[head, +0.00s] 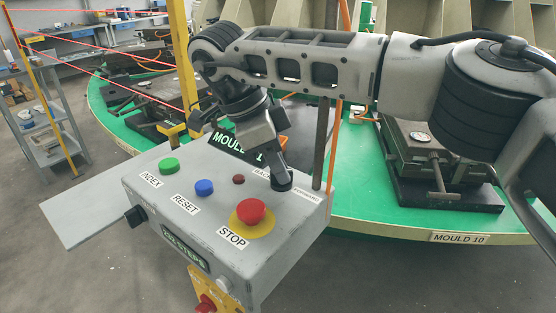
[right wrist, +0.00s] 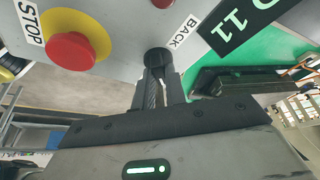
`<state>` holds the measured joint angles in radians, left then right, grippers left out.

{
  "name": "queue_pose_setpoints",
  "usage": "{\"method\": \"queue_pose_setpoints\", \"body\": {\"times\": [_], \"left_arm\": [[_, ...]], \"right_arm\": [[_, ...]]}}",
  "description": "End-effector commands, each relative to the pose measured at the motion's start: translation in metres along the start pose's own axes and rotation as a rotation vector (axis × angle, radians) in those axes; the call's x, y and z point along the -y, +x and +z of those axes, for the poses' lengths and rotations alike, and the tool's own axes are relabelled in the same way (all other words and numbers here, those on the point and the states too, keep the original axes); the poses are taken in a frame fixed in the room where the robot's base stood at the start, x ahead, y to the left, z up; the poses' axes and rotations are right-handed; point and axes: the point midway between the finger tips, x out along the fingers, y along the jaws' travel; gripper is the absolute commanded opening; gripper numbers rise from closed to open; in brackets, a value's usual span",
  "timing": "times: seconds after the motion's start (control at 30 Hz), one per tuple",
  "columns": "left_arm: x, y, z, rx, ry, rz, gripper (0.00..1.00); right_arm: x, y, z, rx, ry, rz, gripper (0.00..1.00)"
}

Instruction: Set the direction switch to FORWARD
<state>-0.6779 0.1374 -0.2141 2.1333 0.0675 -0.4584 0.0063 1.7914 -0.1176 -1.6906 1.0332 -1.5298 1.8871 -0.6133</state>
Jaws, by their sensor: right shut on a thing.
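The direction switch is a black round knob (head: 282,184) on top of the grey control box (head: 285,228), at its right back corner. A BACK label (head: 262,173) is on its left and another label (head: 307,195), partly legible, on its right. My right gripper (head: 277,168) comes down from above and is shut on the knob. In the right wrist view the fingers (right wrist: 160,82) close on the knob (right wrist: 158,58), beside the BACK label (right wrist: 184,31). Which way the knob points is hidden by the fingers. My left gripper is not in view.
The red STOP button (head: 250,211) on its yellow disc sits close in front of the knob. Blue RESET (head: 204,187) and green INDEX (head: 169,166) buttons are to the left. A dark sign (head: 225,141) stands behind. The green carousel (head: 365,200) with moulds lies beyond.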

Motion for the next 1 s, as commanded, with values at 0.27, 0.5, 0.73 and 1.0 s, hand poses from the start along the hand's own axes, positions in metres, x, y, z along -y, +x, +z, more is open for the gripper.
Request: {"method": "queue_pose_setpoints", "body": {"times": [0.27, 0.5, 0.73, 1.0], "left_arm": [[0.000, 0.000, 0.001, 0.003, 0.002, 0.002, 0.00], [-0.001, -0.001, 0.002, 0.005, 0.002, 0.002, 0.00], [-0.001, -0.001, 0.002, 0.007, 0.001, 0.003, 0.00], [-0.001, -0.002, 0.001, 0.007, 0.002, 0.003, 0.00]], "right_arm": [[0.001, -0.001, -0.001, 0.001, 0.007, -0.001, 0.00], [0.000, -0.001, -0.001, 0.000, 0.005, -0.001, 0.35], [0.000, -0.004, 0.000, 0.000, 0.004, -0.001, 0.35], [0.001, -0.053, 0.000, 0.001, 0.006, -0.005, 0.35]]}}
